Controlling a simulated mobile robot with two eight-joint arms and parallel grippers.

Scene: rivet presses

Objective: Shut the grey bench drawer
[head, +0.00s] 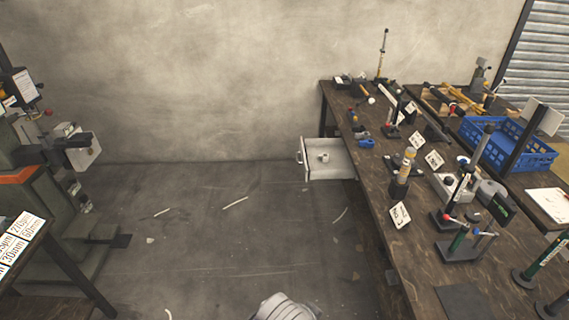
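The grey bench drawer (331,174) is pulled out from under the left side of the long wooden workbench (405,225). Its light front with a handle (299,158) faces left, into the room. A small pale object (323,157) lies inside the drawer. Neither of my grippers shows in the head view. A rounded grey-white part, which seems to be mine, shows at the bottom edge. Nothing touches the drawer.
Rivet presses and tools crowd the bench, with a blue crate (508,145) farther right. A green machine (50,205) stands at left. The grey floor (220,235) between is mostly open, with a few pale scraps.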

